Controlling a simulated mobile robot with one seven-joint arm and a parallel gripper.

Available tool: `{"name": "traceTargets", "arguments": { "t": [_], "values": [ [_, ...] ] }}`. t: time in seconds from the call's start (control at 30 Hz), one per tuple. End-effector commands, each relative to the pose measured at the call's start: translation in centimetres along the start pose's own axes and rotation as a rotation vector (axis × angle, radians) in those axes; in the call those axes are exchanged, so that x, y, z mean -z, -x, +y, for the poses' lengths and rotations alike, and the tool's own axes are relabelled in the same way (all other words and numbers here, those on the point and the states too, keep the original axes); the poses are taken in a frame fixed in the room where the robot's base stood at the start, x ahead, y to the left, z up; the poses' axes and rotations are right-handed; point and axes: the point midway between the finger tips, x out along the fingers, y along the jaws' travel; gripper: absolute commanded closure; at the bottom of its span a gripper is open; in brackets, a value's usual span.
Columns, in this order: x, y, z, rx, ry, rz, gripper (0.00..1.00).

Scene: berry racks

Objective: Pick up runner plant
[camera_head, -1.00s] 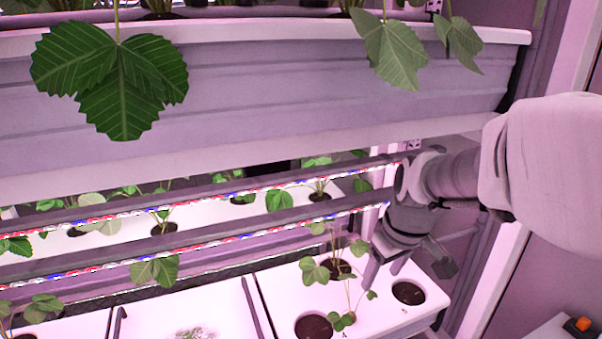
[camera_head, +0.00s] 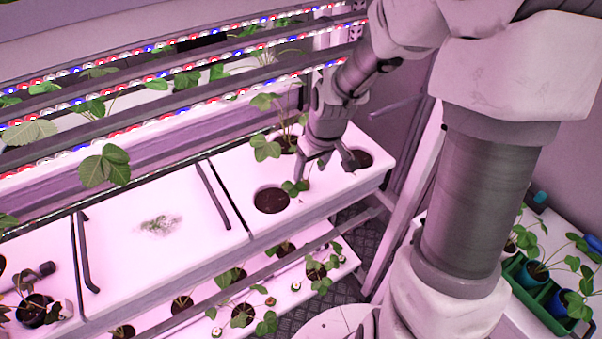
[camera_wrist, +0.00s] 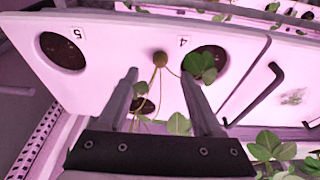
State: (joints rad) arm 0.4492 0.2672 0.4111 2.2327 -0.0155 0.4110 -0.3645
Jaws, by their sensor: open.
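The runner plant is a small green leaf cluster (camera_head: 295,187) on thin stalks, by the front round soil hole of the white planter panel (camera_head: 238,172). In the wrist view, leaves (camera_wrist: 202,65) overlap the hole marked 4, and thin stalks meet a small brown ball (camera_wrist: 160,58). My gripper (camera_head: 328,172) points down over the panel and is open. In the wrist view, the ball and stalks lie in the gap between the fingers of my gripper (camera_wrist: 160,88). I cannot tell whether either finger touches them. A taller leafy plant (camera_head: 266,147) stands just behind.
An empty soil hole (camera_head: 362,160) lies right of the fingers; it is marked 5 in the wrist view (camera_wrist: 62,52). A lower shelf (camera_head: 205,325) holds several plants. A green tray (camera_head: 530,288) with potted plants stands right.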

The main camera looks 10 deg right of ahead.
Motion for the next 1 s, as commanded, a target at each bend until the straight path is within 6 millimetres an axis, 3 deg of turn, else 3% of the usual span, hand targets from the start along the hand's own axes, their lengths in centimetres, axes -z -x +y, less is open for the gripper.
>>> {"name": "traceTargets", "arguments": {
  "t": [0.23, 0.53, 0.87, 1.0],
  "values": [
    [0.1, -1.5, -0.1, 0.001, 0.001, -0.001, 0.33],
    [0.3, -5.2, -0.1, 0.001, 0.001, -0.002, 0.33],
    [0.3, -5.8, 0.0, -0.002, 0.001, 0.001, 0.33],
    [0.3, -5.8, 0.0, -0.002, 0.001, 0.001, 0.56]
  ]
}}
